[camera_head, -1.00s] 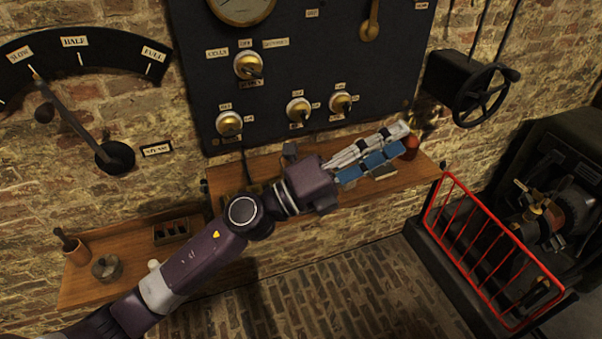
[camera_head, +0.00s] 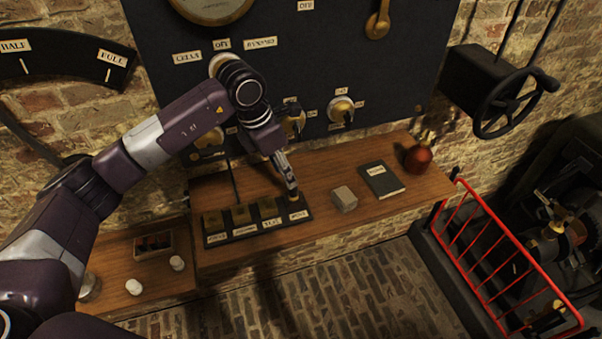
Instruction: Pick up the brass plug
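My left gripper (camera_head: 289,178) comes in from the left and points down over the right end of a black plug board (camera_head: 245,234) on the wooden shelf. A small brass piece, which looks like the brass plug (camera_head: 293,196), stands on the board right at its fingertips. The fingers show nearly edge-on, so I cannot tell whether they are open or closed around it. Several brass blocks with labels sit along the board to the left. My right gripper is not in view.
A grey box (camera_head: 344,199), a dark book (camera_head: 381,181) and a red round flask (camera_head: 417,158) stand on the shelf (camera_head: 330,230) to the right. The dark switch panel (camera_head: 350,60) rises behind. A red railing (camera_head: 505,250) is at the far right.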

